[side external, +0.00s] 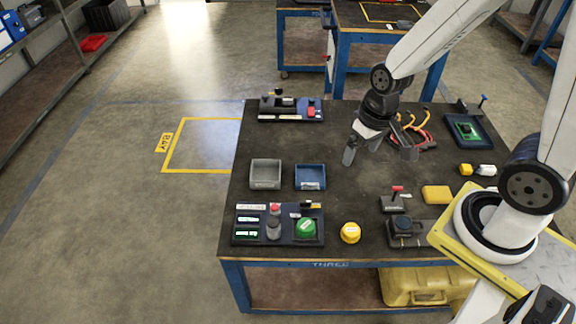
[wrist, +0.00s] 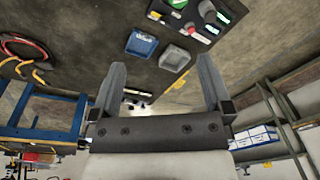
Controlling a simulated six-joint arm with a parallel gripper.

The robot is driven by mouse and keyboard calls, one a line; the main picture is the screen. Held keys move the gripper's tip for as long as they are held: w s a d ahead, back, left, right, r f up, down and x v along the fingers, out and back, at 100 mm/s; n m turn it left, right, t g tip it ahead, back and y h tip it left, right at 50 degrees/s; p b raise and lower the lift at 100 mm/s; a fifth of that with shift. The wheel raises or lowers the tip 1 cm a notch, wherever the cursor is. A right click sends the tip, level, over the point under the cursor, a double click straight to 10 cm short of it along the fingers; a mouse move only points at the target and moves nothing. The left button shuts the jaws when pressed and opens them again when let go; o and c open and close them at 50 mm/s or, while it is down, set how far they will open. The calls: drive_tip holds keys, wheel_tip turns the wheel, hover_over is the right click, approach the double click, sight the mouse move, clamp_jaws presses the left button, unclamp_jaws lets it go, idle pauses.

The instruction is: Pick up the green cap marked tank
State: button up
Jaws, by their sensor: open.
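The green cap (side external: 306,228) with a white label sits in the right part of a dark tray (side external: 278,240) at the front left of the table. Its label is too small to read. The wrist view shows part of the green cap (wrist: 179,3) at the top edge. My gripper (side external: 379,155) is open and empty above the middle of the table, behind and to the right of the cap and well apart from it. Both fingers of my gripper (wrist: 162,65) show in the wrist view with nothing between them.
A grey bin (side external: 265,185) and a blue bin (side external: 310,186) stand behind the tray. A yellow cap (side external: 350,233) lies right of the tray. Cables (side external: 412,135) lie near my gripper.

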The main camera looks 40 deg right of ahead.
wheel_tip(320, 180, down, 7)
drive_tip(key=s+a+m+g+y, duration=0.1)
drive_tip(key=a+m+g+y, duration=0.1)
drive_tip(key=m+g+y, duration=0.3)
drive_tip(key=m+t+y, duration=0.4)
drive_tip(key=m+t, duration=1)
drive_tip(key=m, duration=0.7)
approach(309, 224)
drive_tip(key=shift+w+a, duration=0.75)
drive_tip(key=shift+w, duration=0.15)
drive_tip(key=shift+w+a+f+n+g, duration=0.15)
drive_tip(key=shift+w+a+f, duration=0.1)
drive_tip(key=shift+w+a, duration=0.2)
drive_tip(key=shift+w+a+f+n+g, duration=0.15)
drive_tip(key=shift+w+a+f, duration=0.05)
drive_tip(key=shift+w+a, duration=0.25)
drive_tip(key=shift+f+x, duration=0.15)
drive_tip(key=shift+x, duration=1.15)
drive_tip(key=shift+f+x, duration=0.15)
drive_tip(key=shift+x, duration=1.1)
drive_tip(key=shift+s, duration=0.1)
